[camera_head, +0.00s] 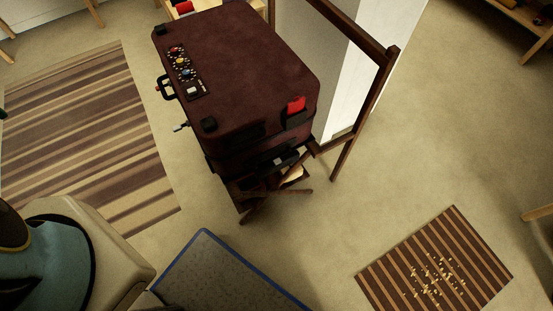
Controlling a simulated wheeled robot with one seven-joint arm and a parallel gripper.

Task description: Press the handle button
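A dark red suitcase (240,60) lies flat and closed on a wooden stand, near the top middle of the head view. A small black handle (165,88) sticks out of its left side, with a tiny red and pale spot by it; I cannot tell whether this is the handle button. A panel (184,72) with red, yellow, blue and white buttons or knobs lies on the top face near the left edge. A red tab (296,105) sits at the front right corner. My gripper is not in view.
A wooden frame (372,95) rises at the suitcase's right. A striped rug (95,130) lies to the left. A brown striped mat (385,280) with scattered pale bits lies at lower right. A blue-edged grey panel (220,275) is in front. Open floor (400,160) lies to the right.

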